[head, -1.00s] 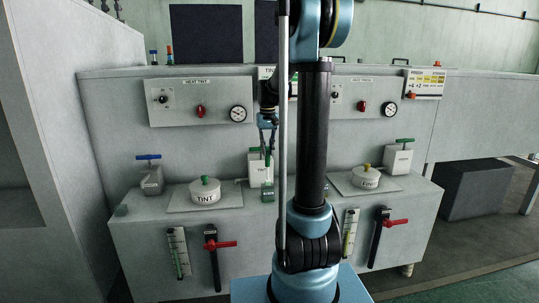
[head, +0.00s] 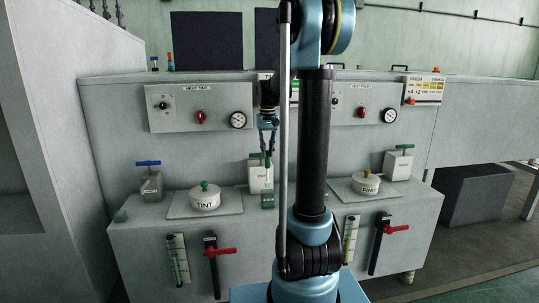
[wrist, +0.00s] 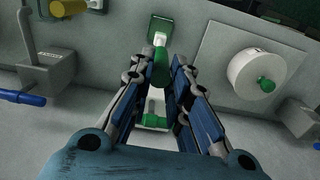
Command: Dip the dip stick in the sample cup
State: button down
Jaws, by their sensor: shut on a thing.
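My gripper (wrist: 160,90) is shut on the green handle of the dip stick (wrist: 161,66). The stick's pale end points at the green square sample cup (wrist: 164,28), and the two overlap in the wrist view. I cannot tell whether the tip is inside the cup or just above it. In the head view my gripper (head: 268,150) points down above the sample cup (head: 267,201), which stands on the ledge in front of a white box. The stick is too small there to make out its tip.
The white box with a green T-handle (head: 258,178) stands close to my gripper. A round TINT lid (head: 205,198) is to the left and another round lid (head: 366,184) to the right. A grey box with a blue handle (head: 150,182) stands further left.

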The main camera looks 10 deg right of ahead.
jog(key=shift+r, duration=1.85)
jog(key=shift+f, duration=0.1)
